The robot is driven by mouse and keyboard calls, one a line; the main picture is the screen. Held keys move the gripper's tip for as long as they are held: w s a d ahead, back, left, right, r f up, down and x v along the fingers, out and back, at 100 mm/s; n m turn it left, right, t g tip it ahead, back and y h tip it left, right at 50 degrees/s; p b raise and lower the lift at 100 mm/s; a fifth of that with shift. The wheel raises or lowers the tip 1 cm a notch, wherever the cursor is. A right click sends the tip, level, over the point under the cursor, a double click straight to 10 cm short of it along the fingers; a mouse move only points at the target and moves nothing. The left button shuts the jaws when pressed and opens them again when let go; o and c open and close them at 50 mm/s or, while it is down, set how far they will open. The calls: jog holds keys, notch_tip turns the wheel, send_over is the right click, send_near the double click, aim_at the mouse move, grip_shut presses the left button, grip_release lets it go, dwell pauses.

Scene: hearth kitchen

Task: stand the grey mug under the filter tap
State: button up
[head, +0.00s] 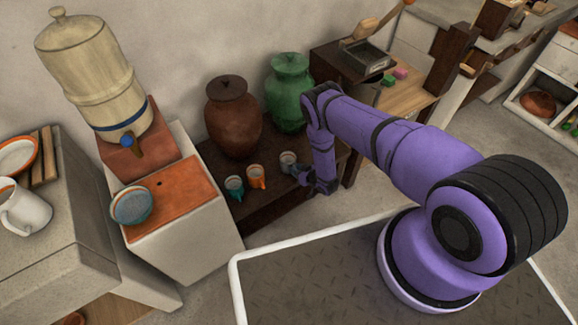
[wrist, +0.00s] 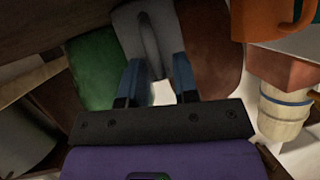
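The grey mug (head: 288,161) stands on the dark low bench, at the right end of a row of mugs. My gripper (head: 302,172) is low beside its right side. In the wrist view the grey mug (wrist: 133,32) is just ahead of my gripper (wrist: 160,62), its handle facing the fingers. The fingers are apart and appear open around the handle; contact cannot be made out. The filter tap (head: 128,142) is a small blue spout on the cream water filter (head: 92,75), above an orange-topped stand (head: 175,192).
A teal bowl (head: 131,207) sits on the stand's front left. A teal mug (head: 234,188) and an orange mug (head: 256,177) stand left of the grey mug. A brown jar (head: 232,118) and a green jar (head: 288,92) stand behind. The stand's right part is clear.

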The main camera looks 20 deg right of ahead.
grip_shut()
jog(key=shift+r, duration=0.1)
jog(key=shift+r, duration=0.75)
notch_tip(320, 180, up, 2)
jog(key=s+r, duration=0.1)
jog(key=s, duration=1.5)
jog(key=shift+a+r, duration=0.15)
jog(key=shift+a, duration=0.25)
